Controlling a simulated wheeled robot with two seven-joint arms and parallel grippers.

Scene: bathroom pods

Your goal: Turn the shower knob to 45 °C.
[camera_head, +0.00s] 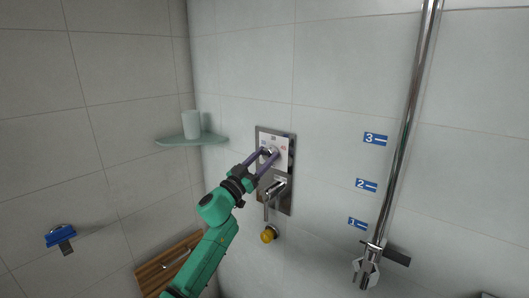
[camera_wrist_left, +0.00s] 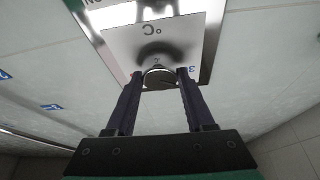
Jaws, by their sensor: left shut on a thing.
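The shower knob is a small round metal dial on a pale °C plate (camera_head: 280,145), set in the upper part of a metal wall panel (camera_head: 289,200). My left gripper (camera_head: 269,153) has its two dark fingers at the knob, one on each side, shut on it. In the left wrist view the knob (camera_wrist_left: 159,77) sits between the fingertips of the gripper (camera_wrist_left: 159,85). Its face has a dark line, and a "3" shows on the plate beside it. The temperature it points to cannot be read. My right gripper is not in view.
A metal lever (camera_head: 273,191) sits just below the knob, with a yellow round fitting (camera_head: 268,235) under it. A glass corner shelf (camera_head: 190,139) holds a cup (camera_head: 191,124) at left. A vertical shower rail (camera_head: 408,120) and blue number tags (camera_head: 366,185) are at right.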

